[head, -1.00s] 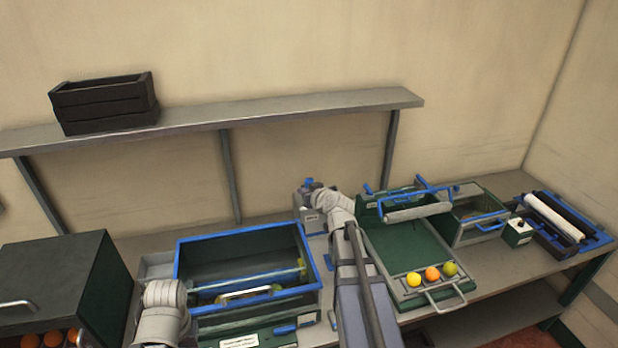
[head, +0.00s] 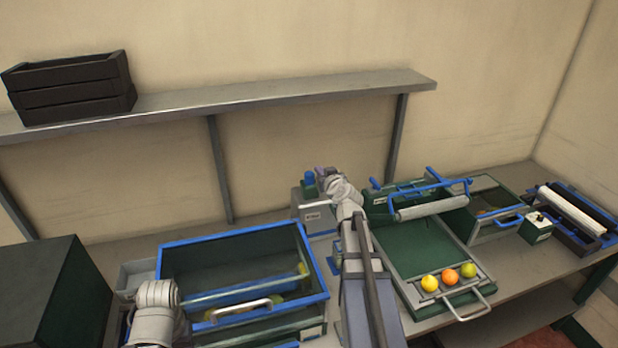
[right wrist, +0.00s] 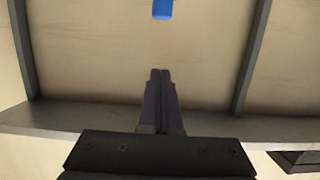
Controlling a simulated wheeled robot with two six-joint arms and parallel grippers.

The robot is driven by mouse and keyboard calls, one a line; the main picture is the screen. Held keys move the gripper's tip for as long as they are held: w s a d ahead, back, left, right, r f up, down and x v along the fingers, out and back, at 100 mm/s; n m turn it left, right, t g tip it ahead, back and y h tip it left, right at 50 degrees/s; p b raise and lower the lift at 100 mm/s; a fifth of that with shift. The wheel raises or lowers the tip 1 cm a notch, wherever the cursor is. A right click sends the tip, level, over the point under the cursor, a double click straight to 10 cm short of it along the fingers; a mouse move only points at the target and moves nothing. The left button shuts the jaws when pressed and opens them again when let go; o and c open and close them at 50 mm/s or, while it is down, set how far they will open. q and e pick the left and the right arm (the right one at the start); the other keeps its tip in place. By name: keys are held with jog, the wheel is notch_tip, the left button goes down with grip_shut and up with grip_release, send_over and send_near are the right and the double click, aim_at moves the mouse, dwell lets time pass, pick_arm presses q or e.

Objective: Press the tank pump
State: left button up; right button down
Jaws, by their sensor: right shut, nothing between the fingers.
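A small grey box (head: 312,222) with a white label stands at the back of the table, by the wall. A blue-topped knob (head: 309,179) stands up at its back left; I take these to be the tank and its pump. My right gripper (head: 323,173) is shut and empty just right of the knob, above the box. My arm hides part of the box. In the right wrist view the closed fingers (right wrist: 160,73) point toward a blue piece (right wrist: 162,9) at the top edge, with a gap between. My left gripper is not in view.
A blue-rimmed glass-fronted bin (head: 240,235) stands left of my right arm. A green tray (head: 415,250) with three fruits and a roller stands to its right. A shelf (head: 250,100) with a dark crate (head: 70,90) runs along the wall above.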

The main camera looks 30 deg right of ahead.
jog(key=shift+w+f, duration=0.2)
jog(key=shift+f, duration=0.2)
jog(key=shift+r, duration=0.1)
jog(key=shift+w, duration=0.1)
jog(key=b, duration=0.3)
send_over(309, 181)
notch_tip(309, 181, down, 3)
jog(key=shift+s+d+f+b, duration=0.1)
jog(key=shift+s+f+b, duration=0.15)
jog(key=shift+f+b, duration=0.4)
jog(key=shift+s+d+f+b, duration=0.1)
jog(key=shift+s+f+b, duration=0.1)
jog(key=shift+f+b, duration=0.4)
jog(key=shift+a+f+b, duration=0.1)
jog(key=shift+f+b, duration=0.45)
jog(key=shift+b, duration=0.05)
